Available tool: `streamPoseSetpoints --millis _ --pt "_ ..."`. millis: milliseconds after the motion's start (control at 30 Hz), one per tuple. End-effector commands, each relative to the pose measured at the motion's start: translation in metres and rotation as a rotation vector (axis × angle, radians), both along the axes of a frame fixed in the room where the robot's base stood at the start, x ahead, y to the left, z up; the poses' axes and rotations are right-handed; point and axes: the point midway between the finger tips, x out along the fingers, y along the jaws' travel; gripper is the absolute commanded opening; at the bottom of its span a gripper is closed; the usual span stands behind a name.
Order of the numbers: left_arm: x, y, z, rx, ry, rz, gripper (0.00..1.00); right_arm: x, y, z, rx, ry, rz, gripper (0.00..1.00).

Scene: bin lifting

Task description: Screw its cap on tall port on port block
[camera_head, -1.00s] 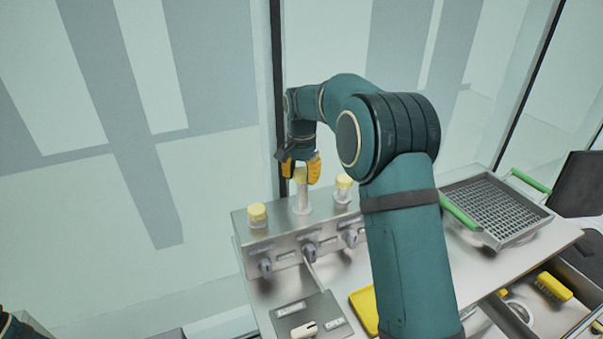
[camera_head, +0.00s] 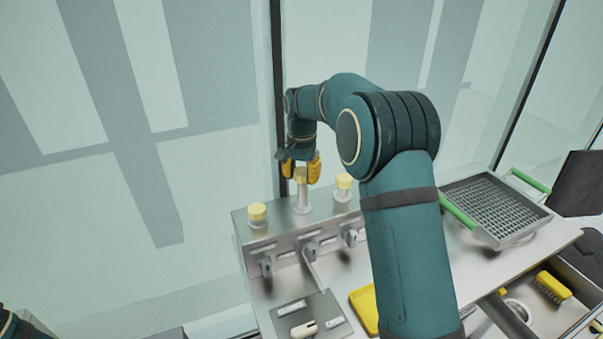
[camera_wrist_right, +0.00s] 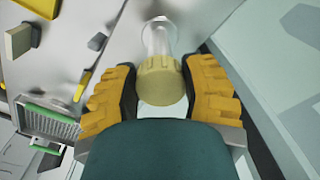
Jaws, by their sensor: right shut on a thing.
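The port block (camera_head: 285,232) is a grey metal box at the back of the bench. Its tall port (camera_head: 302,200) stands in the middle, with a pale yellow cap (camera_head: 300,174) at its top. In the right wrist view the cap (camera_wrist_right: 159,80) sits in line with the metal port (camera_wrist_right: 158,37). My right gripper (camera_head: 301,169) is around the cap from above, one yellow-padded finger on each side. The right wrist view shows the fingers (camera_wrist_right: 160,95) close to the cap's sides. Only a bit of my left arm shows at the lower left edge; its gripper is out of view.
Shorter ports with yellow caps stand left (camera_head: 257,213) and right (camera_head: 344,183) of the tall port. Small grey valve handles line the block's front. A wire basket (camera_head: 492,209) with green handles is on the right. A yellow tray (camera_head: 364,308) lies in front, partly behind my arm.

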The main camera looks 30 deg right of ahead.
Motion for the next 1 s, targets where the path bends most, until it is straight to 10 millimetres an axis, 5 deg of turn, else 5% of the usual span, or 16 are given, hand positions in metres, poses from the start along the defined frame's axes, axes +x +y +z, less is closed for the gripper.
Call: streamPoseSetpoints --millis 1000 --pt "0.0000 0.0000 -0.0010 0.000 0.000 0.000 0.48 -0.0001 0.0001 -0.0081 0.000 0.001 0.000 0.28"
